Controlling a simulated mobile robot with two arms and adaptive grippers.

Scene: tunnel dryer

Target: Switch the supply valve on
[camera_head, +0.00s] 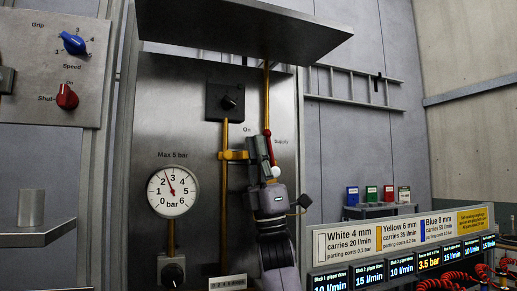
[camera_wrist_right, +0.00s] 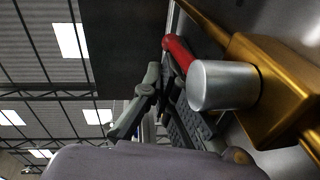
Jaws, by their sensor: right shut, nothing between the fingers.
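The supply valve has a brass body (camera_head: 233,155) on a vertical brass pipe, and it fills the right of the right wrist view (camera_wrist_right: 275,85). A silver cylinder (camera_wrist_right: 222,85) projects from it. My left gripper is not in view.
A pressure gauge (camera_head: 173,192) on the panel has its needle between 2 and 3 bar. A black knob (camera_head: 229,103) sits above the valve. A steel hood (camera_head: 245,28) overhangs the panel. Blue (camera_head: 74,43) and red (camera_head: 67,96) knobs are at left; a sign (camera_head: 400,236) and displays are at lower right.

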